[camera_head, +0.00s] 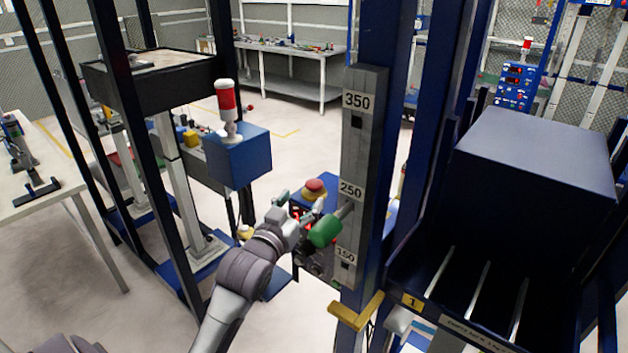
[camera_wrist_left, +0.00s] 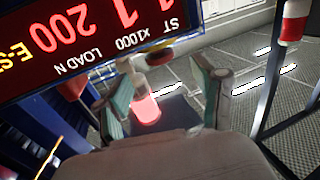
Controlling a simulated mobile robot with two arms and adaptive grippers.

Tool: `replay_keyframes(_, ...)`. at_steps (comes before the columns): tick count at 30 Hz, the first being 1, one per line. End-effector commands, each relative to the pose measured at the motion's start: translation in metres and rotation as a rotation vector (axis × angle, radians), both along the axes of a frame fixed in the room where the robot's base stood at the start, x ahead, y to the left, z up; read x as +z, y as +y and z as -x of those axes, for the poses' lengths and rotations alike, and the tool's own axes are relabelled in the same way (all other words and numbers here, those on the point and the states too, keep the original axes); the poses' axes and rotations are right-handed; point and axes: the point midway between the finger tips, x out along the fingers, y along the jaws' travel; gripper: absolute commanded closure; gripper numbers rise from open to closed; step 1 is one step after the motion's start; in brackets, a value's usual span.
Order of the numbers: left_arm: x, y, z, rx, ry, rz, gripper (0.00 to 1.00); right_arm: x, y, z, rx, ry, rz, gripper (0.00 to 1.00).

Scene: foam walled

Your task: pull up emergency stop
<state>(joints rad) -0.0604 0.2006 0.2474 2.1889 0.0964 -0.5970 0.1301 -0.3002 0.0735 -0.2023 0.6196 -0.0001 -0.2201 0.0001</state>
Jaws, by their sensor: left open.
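The emergency stop (camera_head: 314,186) is a red mushroom button on a yellow base, on top of a blue control box beside the grey column. My left gripper (camera_head: 294,207) is open, just left of and below the button in the head view. In the left wrist view, the two teal fingers (camera_wrist_left: 165,96) stand apart, with a glowing red piece (camera_wrist_left: 146,108) in the gap beyond them. I cannot tell what it is. A small yellow and dark piece (camera_wrist_left: 159,52) shows at the panel's edge, perhaps the button's base. My right gripper is not in view.
A red digit display (camera_wrist_left: 75,35) is close to the fingers in the wrist view. The grey column (camera_head: 358,140) with number plates stands right of the gripper, with a green knob (camera_head: 325,231) on it. A red signal lamp (camera_head: 227,100) tops a blue box at left.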

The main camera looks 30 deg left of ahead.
Motion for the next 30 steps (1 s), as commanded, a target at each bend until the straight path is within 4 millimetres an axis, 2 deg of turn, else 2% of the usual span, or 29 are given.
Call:
replay_keyframes(3,0.003,0.005,-0.026,-0.001,0.001,0.0,0.31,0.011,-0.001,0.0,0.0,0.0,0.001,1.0)
replay_keyframes(9,0.002,0.01,-0.058,-0.001,0.001,0.0,0.31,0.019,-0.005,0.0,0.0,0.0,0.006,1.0)
replay_keyframes(15,0.0,0.013,-0.071,-0.001,0.001,-0.001,0.31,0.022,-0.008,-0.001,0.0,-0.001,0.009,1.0)
replay_keyframes(23,-0.001,0.013,-0.073,-0.001,0.001,-0.001,0.31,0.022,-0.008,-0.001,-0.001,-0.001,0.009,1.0)
replay_keyframes(24,-0.001,0.013,-0.072,-0.001,0.001,-0.001,0.32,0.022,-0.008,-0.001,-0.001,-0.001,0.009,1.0)
replay_keyframes(30,-0.001,0.013,-0.072,-0.001,0.002,-0.001,0.66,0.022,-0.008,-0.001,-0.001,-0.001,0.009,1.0)
